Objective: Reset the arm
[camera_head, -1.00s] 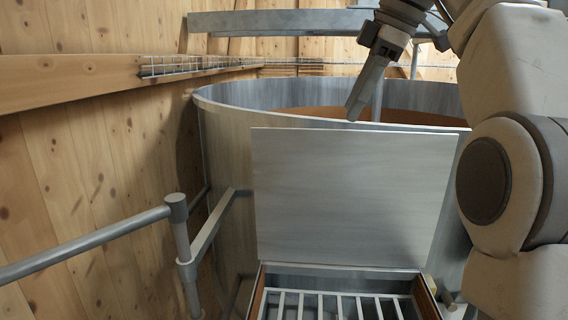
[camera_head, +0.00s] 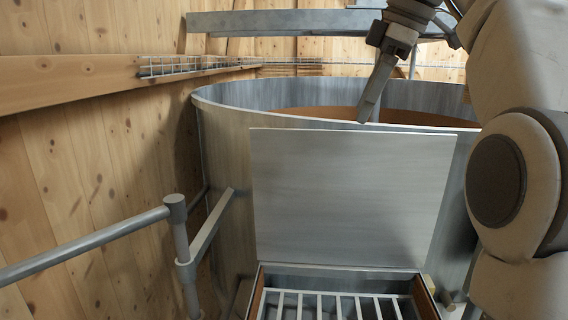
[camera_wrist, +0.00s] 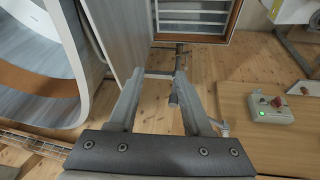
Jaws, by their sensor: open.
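My gripper (camera_head: 368,106) hangs at the upper right of the head view, with its fingers pointing down in front of the mixer drum's rim. In the wrist view my gripper (camera_wrist: 155,105) shows two fingers apart, with nothing between them. My arm runs down the right side of the head view. The large grey round mixer drum (camera_head: 225,150) stands behind a raised flat lid (camera_head: 345,195); brown material (camera_head: 420,117) shows inside the drum.
A slatted box (camera_head: 340,270) lies open below the lid. A metal railing (camera_head: 100,237) stands at left, along a wooden wall (camera_head: 60,160). In the wrist view a control box (camera_wrist: 270,108) with red and green buttons sits on a wooden surface (camera_wrist: 240,135).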

